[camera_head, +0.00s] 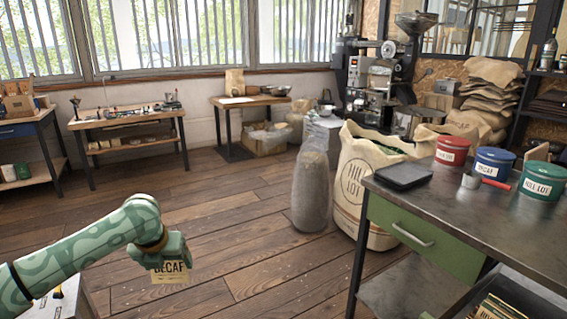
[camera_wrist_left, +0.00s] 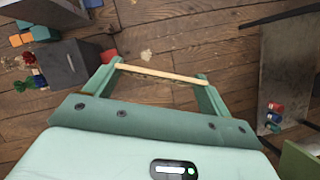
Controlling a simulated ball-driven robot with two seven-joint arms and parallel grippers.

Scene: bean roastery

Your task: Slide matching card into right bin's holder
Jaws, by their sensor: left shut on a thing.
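My left gripper (camera_head: 168,254) is shut on a tan card (camera_head: 170,273) that reads DECAF, held out over the wooden floor at the lower left of the head view. In the left wrist view the card (camera_wrist_left: 160,75) shows edge-on, as a thin pale strip spanning the two fingers. A blue tin (camera_head: 494,163) labelled DECAF stands on the dark table at the right, between a red tin (camera_head: 452,151) and a green tin (camera_head: 541,180) marked HILL LOT. My right gripper is not in view.
The dark table (camera_head: 440,205) with a green drawer fills the right side; a black tray (camera_head: 403,175) and a scoop (camera_head: 471,180) lie on it. A large sack (camera_head: 360,188) and a grey sack (camera_head: 310,190) stand beside it. The middle floor is clear.

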